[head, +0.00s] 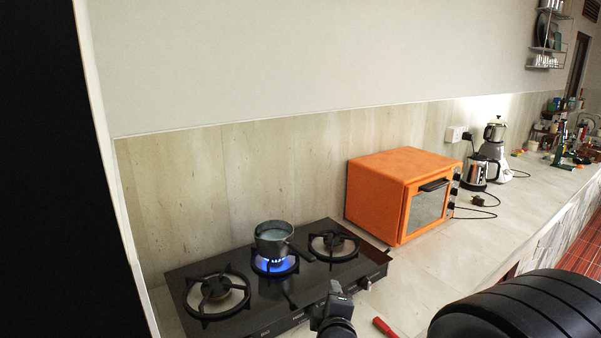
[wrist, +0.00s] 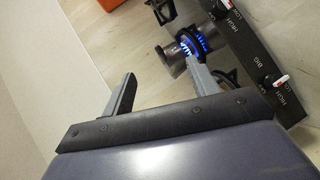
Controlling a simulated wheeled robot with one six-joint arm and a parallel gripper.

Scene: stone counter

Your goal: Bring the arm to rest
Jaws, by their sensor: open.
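My gripper (wrist: 161,66) is open and empty in the wrist view, its two grey fingers spread apart. It also shows in the head view at the bottom centre (head: 336,299), in front of the black stove (head: 330,283). Part of my dark arm fills the lower right there. The stove also shows in the wrist view at the upper right (wrist: 262,62), with its knobs and a blue flame. How high my gripper is above the counter is hard to tell.
A grey pot (head: 271,239) with pale contents sits on the lit middle burner. An orange oven (head: 376,197) stands right of the stove. A red object (head: 384,327) lies near my gripper. A kettle (head: 475,173) and blender (head: 494,150) stand farther right. Counter before the oven is clear.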

